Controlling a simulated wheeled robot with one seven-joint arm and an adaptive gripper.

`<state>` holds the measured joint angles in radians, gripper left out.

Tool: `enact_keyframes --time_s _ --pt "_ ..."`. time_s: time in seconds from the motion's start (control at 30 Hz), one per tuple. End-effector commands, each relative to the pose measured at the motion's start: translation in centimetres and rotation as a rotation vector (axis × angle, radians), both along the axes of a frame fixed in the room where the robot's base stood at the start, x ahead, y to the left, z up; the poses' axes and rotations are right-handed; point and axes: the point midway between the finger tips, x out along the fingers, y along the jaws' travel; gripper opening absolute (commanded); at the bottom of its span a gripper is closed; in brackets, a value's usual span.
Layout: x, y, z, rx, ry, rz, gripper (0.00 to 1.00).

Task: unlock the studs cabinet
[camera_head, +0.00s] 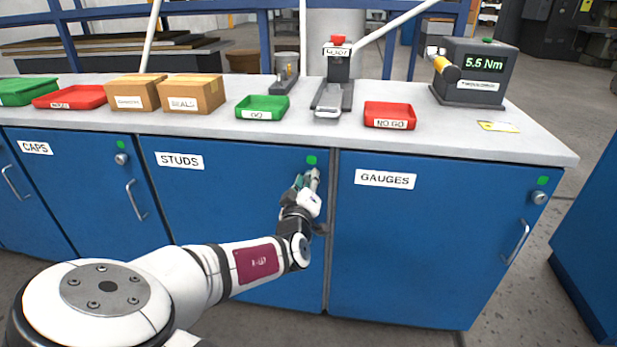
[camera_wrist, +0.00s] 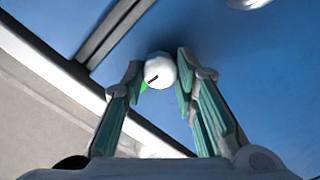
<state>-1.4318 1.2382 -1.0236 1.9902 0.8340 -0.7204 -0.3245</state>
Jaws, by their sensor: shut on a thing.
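The studs cabinet (camera_head: 225,215) is a blue door under the grey bench, with a white STUDS label (camera_head: 180,160). A green mark (camera_head: 311,160) sits at its upper right corner. My gripper (camera_head: 308,181) is at that corner just below the mark and hides the lock in the head view. In the wrist view the lock knob (camera_wrist: 161,69) is a pale round piece with a dark slanted slot. My gripper's fingertips (camera_wrist: 162,73) are on either side of it, shut on it. The door looks flush with its neighbours.
The caps cabinet (camera_head: 75,185) is to the left and the gauges cabinet (camera_head: 420,250) to the right, both shut. The bench top (camera_head: 215,125) carries trays, boxes, a press and a torque meter (camera_head: 470,75) reading 5.5 Nm. A silver handle shows partly in the wrist view (camera_wrist: 248,3).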

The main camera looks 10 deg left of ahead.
Motion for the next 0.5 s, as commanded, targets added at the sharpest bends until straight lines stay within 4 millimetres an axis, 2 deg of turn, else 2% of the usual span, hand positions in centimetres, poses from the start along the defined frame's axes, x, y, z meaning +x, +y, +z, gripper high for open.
enact_keyframes --time_s 0.5 --pt "0.0 0.05 -0.05 -0.101 0.004 0.001 0.0"
